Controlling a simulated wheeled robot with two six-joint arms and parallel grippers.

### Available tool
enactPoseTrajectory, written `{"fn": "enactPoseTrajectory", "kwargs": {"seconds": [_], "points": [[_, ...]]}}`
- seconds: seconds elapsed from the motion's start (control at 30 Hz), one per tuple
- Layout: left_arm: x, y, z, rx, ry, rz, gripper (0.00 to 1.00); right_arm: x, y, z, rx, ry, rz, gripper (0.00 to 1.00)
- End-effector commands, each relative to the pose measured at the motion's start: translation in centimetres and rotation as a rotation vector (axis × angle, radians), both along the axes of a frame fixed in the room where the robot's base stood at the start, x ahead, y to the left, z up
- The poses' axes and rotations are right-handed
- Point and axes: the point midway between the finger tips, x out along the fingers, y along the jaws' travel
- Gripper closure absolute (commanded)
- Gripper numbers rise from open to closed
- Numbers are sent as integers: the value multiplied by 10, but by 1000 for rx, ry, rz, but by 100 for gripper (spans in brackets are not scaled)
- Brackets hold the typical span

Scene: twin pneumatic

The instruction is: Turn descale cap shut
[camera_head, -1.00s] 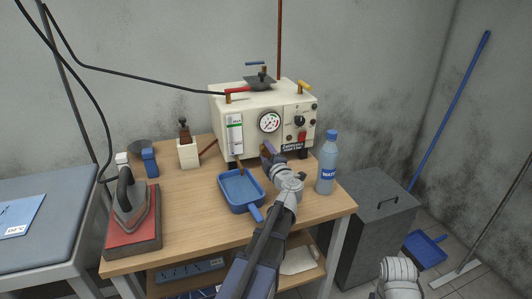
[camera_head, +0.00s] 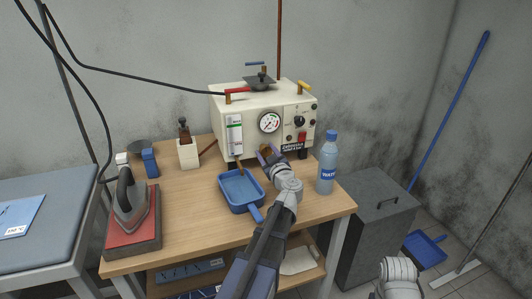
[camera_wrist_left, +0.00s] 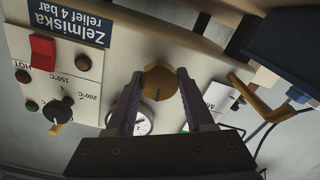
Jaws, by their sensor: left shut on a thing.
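The descale cap is a round brass cap (camera_wrist_left: 159,82) low on the front of the cream boiler (camera_head: 231,107). A dark slot or mark shows on its face. My left gripper (camera_head: 268,154) is at the boiler's lower front. In the left wrist view its two purple-grey fingers (camera_wrist_left: 159,77) stand on either side of the cap, shut on it. In the head view the cap is only a small brown patch between the fingers, partly hidden.
A blue tray (camera_head: 241,189) sits in front of the boiler, left of my left arm. A water bottle (camera_head: 327,162) stands close on the right. The boiler front carries a gauge (camera_head: 269,123), a knob and a red switch. An iron (camera_head: 130,198) stands at the table's left.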

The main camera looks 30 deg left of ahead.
Motion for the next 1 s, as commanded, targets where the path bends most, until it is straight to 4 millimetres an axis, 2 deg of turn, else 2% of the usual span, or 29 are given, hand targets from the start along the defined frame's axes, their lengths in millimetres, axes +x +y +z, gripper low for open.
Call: {"fn": "enactPoseTrajectory", "kwargs": {"seconds": [0.33,0.9,0.93,1.0], "points": [[-1,-1,-1,86,104,0,100,0,0,0,0,0,0,50],[-1,-1,-1,105,126,0,100,0,0,0,0,0,0,50],[-1,-1,-1,104,125,0,46,0,0,0,0,0,0,50],[-1,0,-1,105,125,1,38,0,0,0,0,0,0,50]]}}
